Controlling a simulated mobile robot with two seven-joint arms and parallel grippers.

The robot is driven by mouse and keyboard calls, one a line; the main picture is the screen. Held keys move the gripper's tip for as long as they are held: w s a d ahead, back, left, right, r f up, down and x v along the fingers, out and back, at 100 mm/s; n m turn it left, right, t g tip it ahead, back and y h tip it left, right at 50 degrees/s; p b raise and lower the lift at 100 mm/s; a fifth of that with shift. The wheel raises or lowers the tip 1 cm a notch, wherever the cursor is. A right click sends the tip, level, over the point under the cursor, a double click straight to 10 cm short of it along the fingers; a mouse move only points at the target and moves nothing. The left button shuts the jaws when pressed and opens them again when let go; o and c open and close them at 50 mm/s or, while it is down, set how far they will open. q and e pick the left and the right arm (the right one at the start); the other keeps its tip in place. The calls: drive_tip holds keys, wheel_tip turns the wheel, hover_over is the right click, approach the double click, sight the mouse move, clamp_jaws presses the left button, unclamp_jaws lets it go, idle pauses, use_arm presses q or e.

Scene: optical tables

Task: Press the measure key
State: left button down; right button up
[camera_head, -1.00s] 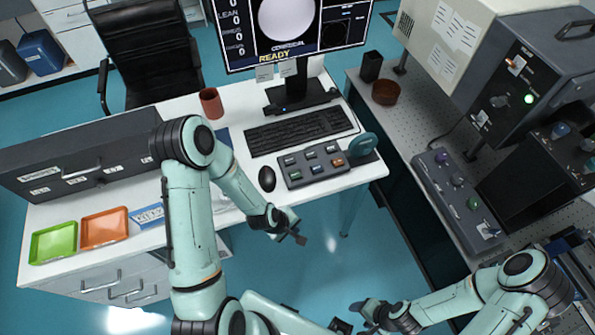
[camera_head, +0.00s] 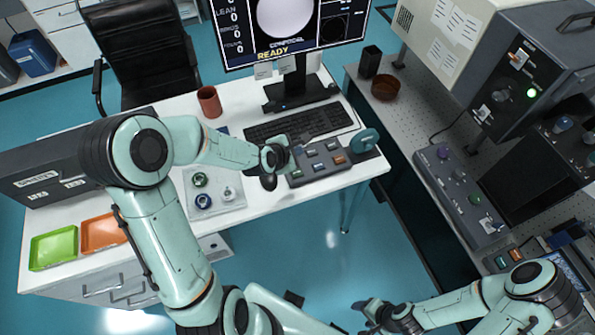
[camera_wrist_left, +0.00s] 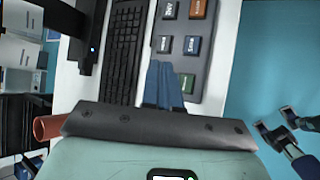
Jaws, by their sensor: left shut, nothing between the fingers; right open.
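The key console (camera_head: 310,178) is a dark grey box near the right front corner of the white desk, with several small dark, blue, green and orange keys. In the left wrist view the console (camera_wrist_left: 191,68) shows partly, with a green key (camera_wrist_left: 187,83) beside the fingers. Key labels are too small to read, so I cannot tell which is the measure key. My left gripper (camera_head: 296,145) is shut and empty at the console's left end; its blue fingers (camera_wrist_left: 164,88) cover part of the console. Whether they touch it is unclear. My right gripper (camera_head: 362,314) is open, low over the floor.
The monitor (camera_head: 290,30) shows READY. A brown cup (camera_head: 209,102) and green (camera_head: 53,248) and orange trays are further left. The floor in front is clear.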

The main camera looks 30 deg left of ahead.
use_arm(q)
drive_tip(key=b, duration=0.4)
hover_over(295, 175)
wheel_tip(295, 175, down, 8)
drive_tip(key=shift+f, duration=0.1)
drive_tip(key=shift+f+b, duration=0.35)
use_arm(e)
drive_tip(key=s+f, duration=0.4)
drive_tip(key=f, duration=0.2)
drive_tip(key=shift+s, duration=0.2)
use_arm(q)
drive_tip(key=shift+w, duration=0.1)
use_arm(e)
drive_tip(key=shift+f, duration=0.1)
idle(0.8)
use_arm(q)
drive_tip(key=shift+f+b, duration=0.4)
drive_tip(key=shift+b, duration=0.2)
use_arm(e)
drive_tip(key=shift+s+f+g, duration=0.3)
drive_tip(key=shift+s+f, duration=0.05)
drive_tip(key=shift+f, duration=0.25)
